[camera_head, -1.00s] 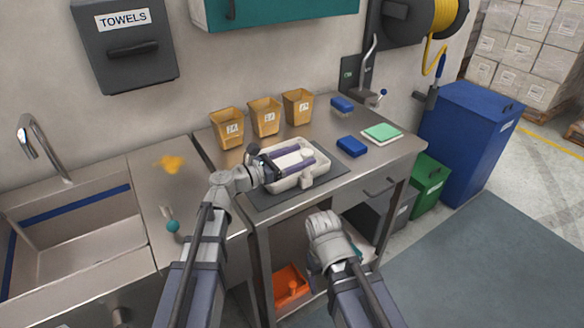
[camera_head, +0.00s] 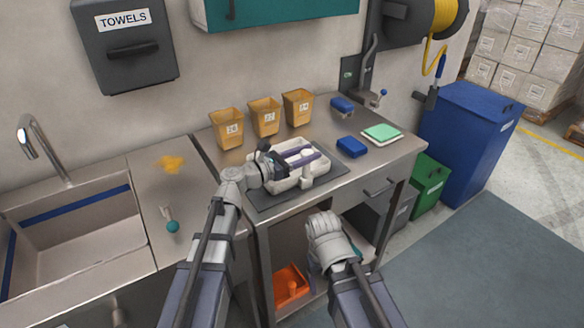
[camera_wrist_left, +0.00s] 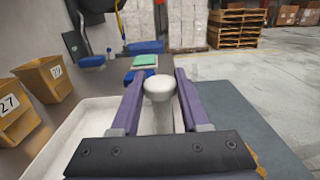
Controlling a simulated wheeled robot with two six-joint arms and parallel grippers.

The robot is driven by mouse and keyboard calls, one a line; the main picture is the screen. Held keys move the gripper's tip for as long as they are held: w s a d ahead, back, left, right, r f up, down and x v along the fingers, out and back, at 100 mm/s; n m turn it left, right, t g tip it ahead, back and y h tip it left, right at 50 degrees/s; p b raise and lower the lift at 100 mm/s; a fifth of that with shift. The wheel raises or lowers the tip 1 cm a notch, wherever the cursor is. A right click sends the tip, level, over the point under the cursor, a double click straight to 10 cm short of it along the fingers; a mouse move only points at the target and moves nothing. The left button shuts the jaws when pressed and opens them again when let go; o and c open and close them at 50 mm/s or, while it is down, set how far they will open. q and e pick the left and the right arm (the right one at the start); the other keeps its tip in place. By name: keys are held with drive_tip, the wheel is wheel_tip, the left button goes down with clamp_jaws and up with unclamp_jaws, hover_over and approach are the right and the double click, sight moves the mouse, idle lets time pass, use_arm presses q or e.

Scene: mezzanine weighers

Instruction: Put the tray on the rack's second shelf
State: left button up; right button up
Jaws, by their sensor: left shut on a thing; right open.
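The white tray (camera_head: 281,186) lies on a dark grey mat on the steel bench in the head view. An upright white knobbed post (camera_head: 307,168) stands at its near right side. My left gripper (camera_head: 303,157) reaches over the tray from the left. In the left wrist view its purple fingers (camera_wrist_left: 159,95) are shut around the white post (camera_wrist_left: 159,88), and the tray's pale floor (camera_wrist_left: 85,128) shows at left. My right gripper (camera_head: 322,250) is low in front of the bench, open, its fingers mostly hidden by its wrist. I cannot pick out a rack for certain.
Several orange-yellow bins (camera_head: 265,117) stand behind the tray. Blue blocks (camera_head: 352,146) and a green-topped pad (camera_head: 382,132) lie to its right. A sink (camera_head: 70,225) is at left. Below the bench an open bay holds an orange bin (camera_head: 291,284). A blue bin (camera_head: 465,145) stands right.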

use_arm(q)
clamp_jaws()
idle(0.6)
drive_tip(key=shift+r, duration=0.1)
use_arm(e)
drive_tip(key=shift+r, duration=0.15)
use_arm(q)
wheel_tip(320, 180, up, 10)
drive_tip(key=p, duration=1)
use_arm(e)
wheel_tip(320, 180, up, 10)
drive_tip(key=shift+c, duration=0.3)
